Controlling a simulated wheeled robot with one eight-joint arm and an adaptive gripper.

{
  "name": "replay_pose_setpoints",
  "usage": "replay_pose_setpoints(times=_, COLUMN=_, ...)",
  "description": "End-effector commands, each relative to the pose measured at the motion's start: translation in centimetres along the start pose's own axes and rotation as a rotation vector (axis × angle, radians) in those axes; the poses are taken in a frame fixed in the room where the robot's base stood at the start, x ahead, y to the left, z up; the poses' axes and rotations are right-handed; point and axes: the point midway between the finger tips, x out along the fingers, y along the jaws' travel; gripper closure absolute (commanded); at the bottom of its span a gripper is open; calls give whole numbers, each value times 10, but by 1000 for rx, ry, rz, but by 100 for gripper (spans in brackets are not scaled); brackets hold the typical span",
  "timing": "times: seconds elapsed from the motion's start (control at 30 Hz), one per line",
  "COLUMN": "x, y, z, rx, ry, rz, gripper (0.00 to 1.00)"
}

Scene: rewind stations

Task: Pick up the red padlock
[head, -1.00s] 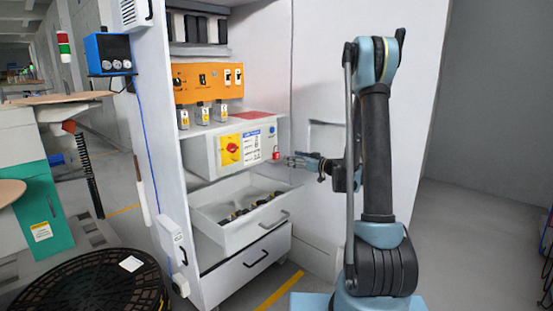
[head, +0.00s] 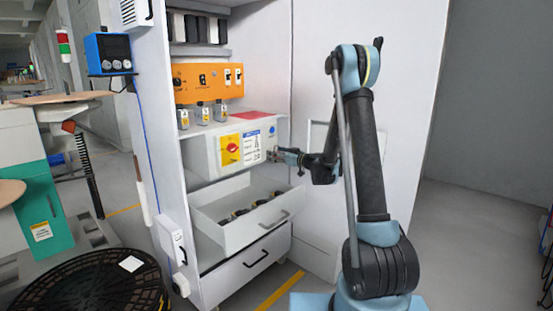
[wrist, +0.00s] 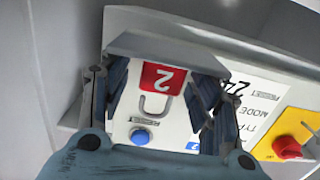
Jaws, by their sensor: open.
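The red padlock (wrist: 163,79), marked with a white 2, shows in the wrist view with its grey shackle (wrist: 153,105) against the white front of the control box (head: 203,152). My gripper (wrist: 160,88) is open, with one finger on each side of the padlock. I cannot tell whether either finger touches it. In the head view my gripper (head: 285,155) is at the right end of the box front, and the padlock is hidden there behind the fingers.
The box front carries a red rotary switch on a yellow plate (head: 231,148) and a blue button (wrist: 140,136). Below it, an open drawer (head: 248,226) with dark round items juts out. The cabinet side wall is close.

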Motion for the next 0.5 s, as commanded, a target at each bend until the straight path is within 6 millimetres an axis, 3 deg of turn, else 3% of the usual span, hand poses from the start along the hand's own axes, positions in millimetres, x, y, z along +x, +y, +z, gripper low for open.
replay_pose_setpoints(times=0.23, x=2, y=0, z=0, rx=0, ry=0, rz=0, gripper=46)
replay_pose_setpoints(times=0.43, x=2, y=0, z=0, rx=0, ry=0, rz=0, gripper=91)
replay_pose_setpoints(times=0.5, x=2, y=0, z=0, rx=0, ry=0, rz=0, gripper=93)
